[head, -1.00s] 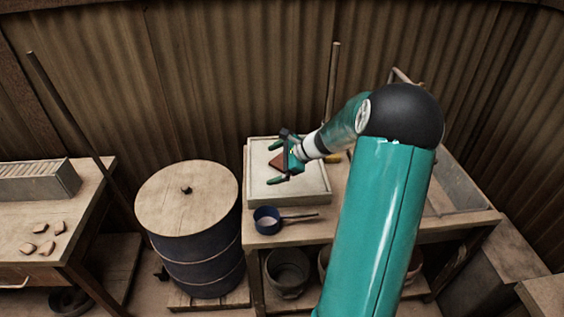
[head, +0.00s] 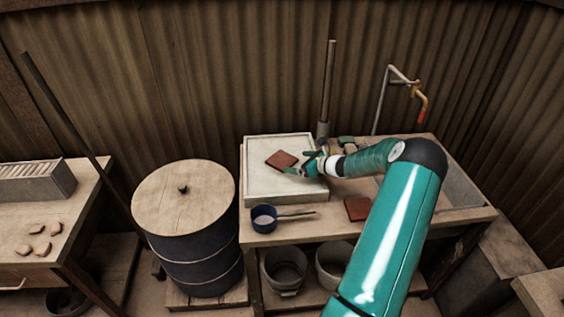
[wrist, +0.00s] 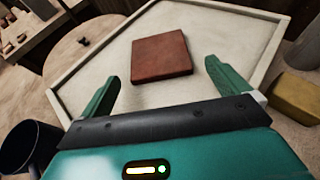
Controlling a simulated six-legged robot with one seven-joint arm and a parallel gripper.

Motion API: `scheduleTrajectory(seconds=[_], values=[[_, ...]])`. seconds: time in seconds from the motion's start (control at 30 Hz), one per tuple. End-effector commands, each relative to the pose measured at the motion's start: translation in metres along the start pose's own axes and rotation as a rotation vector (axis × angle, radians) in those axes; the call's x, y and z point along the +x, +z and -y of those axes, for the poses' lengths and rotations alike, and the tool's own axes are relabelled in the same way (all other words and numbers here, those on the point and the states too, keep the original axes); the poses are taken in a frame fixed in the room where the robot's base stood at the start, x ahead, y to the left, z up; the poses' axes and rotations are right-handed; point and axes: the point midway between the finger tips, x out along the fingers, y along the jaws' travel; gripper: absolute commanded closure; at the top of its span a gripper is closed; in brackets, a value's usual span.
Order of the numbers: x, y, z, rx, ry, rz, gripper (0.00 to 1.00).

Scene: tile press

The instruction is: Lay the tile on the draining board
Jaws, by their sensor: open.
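A flat, square red-brown tile (head: 281,160) lies on a pale board with a raised rim (head: 262,182) on the bench. In the wrist view the tile (wrist: 161,55) rests on the board's pale surface (wrist: 240,35), clear of the rim. My gripper (head: 303,162) is open and empty, just right of the tile. In the wrist view its green fingers (wrist: 162,72) stand spread, with the tile between and beyond their tips. A gap shows between each finger and the tile.
A blue pan (head: 264,217) stands at the bench's front left. Another red-brown block (head: 357,208) lies near the front edge. A sink (head: 455,187) with a tap (head: 422,102) is at right, a post (head: 327,90) behind, and a lidded barrel (head: 187,195) left of the bench.

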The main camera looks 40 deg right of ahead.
Motion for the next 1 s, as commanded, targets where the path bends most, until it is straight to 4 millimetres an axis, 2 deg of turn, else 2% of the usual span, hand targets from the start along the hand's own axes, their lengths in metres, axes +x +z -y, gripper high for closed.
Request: scheduleTrajectory(seconds=[0.17,0.43,0.73,1.0], values=[[0.013,0.000,-0.001,0.000,0.000,0.000,0.00],[0.052,-0.002,-0.003,0.000,0.001,0.000,0.00],[0.058,-0.002,-0.002,0.000,-0.001,-0.001,0.00],[0.058,-0.001,-0.002,-0.001,0.000,0.000,0.48]])
